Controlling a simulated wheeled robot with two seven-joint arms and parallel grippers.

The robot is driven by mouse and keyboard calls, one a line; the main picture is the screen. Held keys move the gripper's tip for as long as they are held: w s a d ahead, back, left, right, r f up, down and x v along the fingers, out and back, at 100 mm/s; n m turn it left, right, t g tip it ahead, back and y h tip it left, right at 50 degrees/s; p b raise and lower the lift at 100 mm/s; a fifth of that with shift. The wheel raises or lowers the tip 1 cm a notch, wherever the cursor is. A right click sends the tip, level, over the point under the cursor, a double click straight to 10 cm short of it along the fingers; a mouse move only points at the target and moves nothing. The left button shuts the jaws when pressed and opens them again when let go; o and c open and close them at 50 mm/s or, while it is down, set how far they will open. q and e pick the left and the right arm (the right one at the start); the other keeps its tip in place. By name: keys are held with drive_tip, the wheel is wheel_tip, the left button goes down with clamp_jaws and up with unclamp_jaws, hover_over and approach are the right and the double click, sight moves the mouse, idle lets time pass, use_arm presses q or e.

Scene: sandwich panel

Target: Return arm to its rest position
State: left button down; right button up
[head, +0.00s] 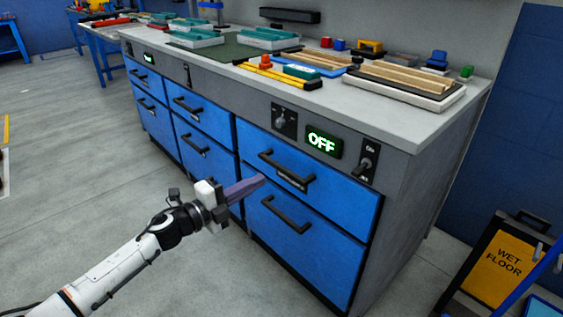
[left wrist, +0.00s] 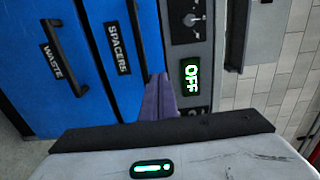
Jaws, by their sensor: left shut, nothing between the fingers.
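My left gripper (head: 243,188) is shut with nothing between its purple fingers. It is in front of the blue drawers of the workbench, to the left of the upper right drawer's handle. I cannot tell whether the fingertips touch the drawer front. My right gripper is not in view.
The workbench top (head: 400,118) carries trays, wooden strips and coloured parts. A lit OFF display (head: 322,142) and a switch (head: 367,160) are on its front. A yellow wet floor sign (head: 497,265) stands at the right. The floor at the left (head: 60,170) is clear.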

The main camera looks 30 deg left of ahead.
use_arm(q)
drive_tip(key=s+d+f+n+g+y, duration=0.3)
drive_tip(key=s+f+n, duration=0.25)
drive_tip(key=s, duration=0.25)
drive_tip(key=s+d+f+n+g+y, duration=0.2)
drive_tip(key=s+f+n+g, duration=0.2)
drive_tip(key=s+n, duration=0.35)
drive_tip(key=s+d+f+n+g+y, duration=0.3)
drive_tip(key=s+f+n, duration=0.25)
drive_tip(key=s, duration=0.35)
drive_tip(key=s+d+n+g+h, duration=0.2)
drive_tip(key=s+d+g, duration=0.15)
drive_tip(key=s, duration=0.65)
drive_tip(key=w+d+f+t+h, duration=0.3)
drive_tip(key=w+d+t, duration=0.25)
drive_tip(key=d, duration=0.25)
wheel_tip(320, 180, up, 10)
drive_tip(key=a+p, duration=0.1)
drive_tip(key=p, duration=1.5)
drive_tip(key=shift+s+y+p, duration=0.35)
drive_tip(key=shift+y, duration=0.05)
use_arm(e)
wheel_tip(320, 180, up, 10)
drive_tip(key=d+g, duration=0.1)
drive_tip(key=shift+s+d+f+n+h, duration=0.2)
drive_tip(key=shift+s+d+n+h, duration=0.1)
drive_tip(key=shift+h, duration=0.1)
